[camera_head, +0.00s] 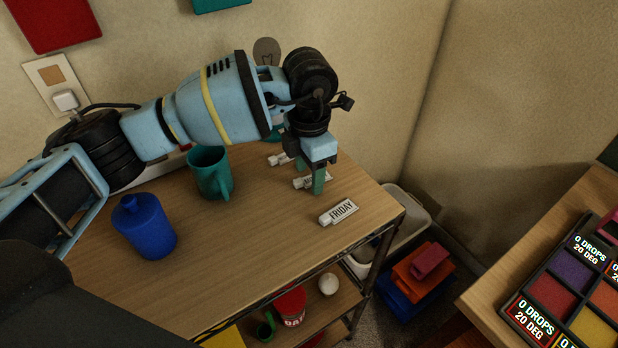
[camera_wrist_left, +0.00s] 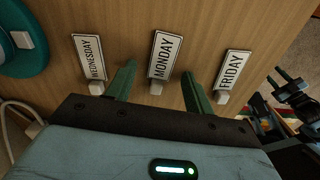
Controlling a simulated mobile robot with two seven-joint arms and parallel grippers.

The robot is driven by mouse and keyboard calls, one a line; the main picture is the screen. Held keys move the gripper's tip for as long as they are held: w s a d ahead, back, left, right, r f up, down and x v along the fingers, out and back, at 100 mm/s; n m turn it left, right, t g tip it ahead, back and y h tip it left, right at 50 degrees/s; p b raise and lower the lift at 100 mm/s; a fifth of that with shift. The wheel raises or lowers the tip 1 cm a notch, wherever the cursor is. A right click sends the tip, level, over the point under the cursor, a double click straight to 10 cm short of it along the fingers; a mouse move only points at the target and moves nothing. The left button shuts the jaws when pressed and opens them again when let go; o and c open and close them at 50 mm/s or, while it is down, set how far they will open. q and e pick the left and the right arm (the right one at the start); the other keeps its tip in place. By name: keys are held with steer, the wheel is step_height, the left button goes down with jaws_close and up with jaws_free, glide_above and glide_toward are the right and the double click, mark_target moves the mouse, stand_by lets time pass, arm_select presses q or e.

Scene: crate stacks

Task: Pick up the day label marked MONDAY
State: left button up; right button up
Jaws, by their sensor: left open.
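The MONDAY label (camera_wrist_left: 164,57) is a white tag with black letters, lying on the wooden table between the two green fingers of my left gripper (camera_wrist_left: 158,90) in the left wrist view. The fingers are open and apart from it. In the head view the MONDAY label (camera_head: 312,180) is partly hidden behind my left gripper (camera_head: 310,178), which points down over it. The FRIDAY label (camera_head: 340,212) lies to its right and nearer. The WEDNESDAY label (camera_wrist_left: 89,59) lies to its left in the wrist view.
A teal mug (camera_head: 211,174) and a blue bottle (camera_head: 146,228) stand on the table, left of the labels. A wall is close behind. Stacked crates (camera_head: 416,270) stand on the floor to the right, beside another table with a coloured tray (camera_head: 560,300).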

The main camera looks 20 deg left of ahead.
mark_target(310, 185)
arm_select(q)
steer(key=c, duration=1)
steer(key=shift+c, duration=0.2)
steer(key=shift+r, duration=0.1)
steer(key=shift+r, duration=0.45)
steer(key=shift+s+d+r, duration=0.15)
steer(key=shift+s+r, duration=0.1)
steer(key=shift+r, duration=0.4)
steer(key=shift+s+d+r, duration=0.15)
steer(key=shift+s+r, duration=0.1)
steer(key=shift+r, duration=0.35)
steer(key=s+d, duration=0.2)
steer(key=s, duration=0.2)
steer(key=s+d+r, duration=0.1)
steer(key=s+d, duration=0.1)
steer(key=s, duration=0.3)
steer(key=s+d+b, duration=0.1)
steer(key=s+d, duration=0.1)
steer(key=s, duration=0.2)
steer(key=shift+s+d+r, duration=0.2)
steer(key=shift+d, duration=0.05)
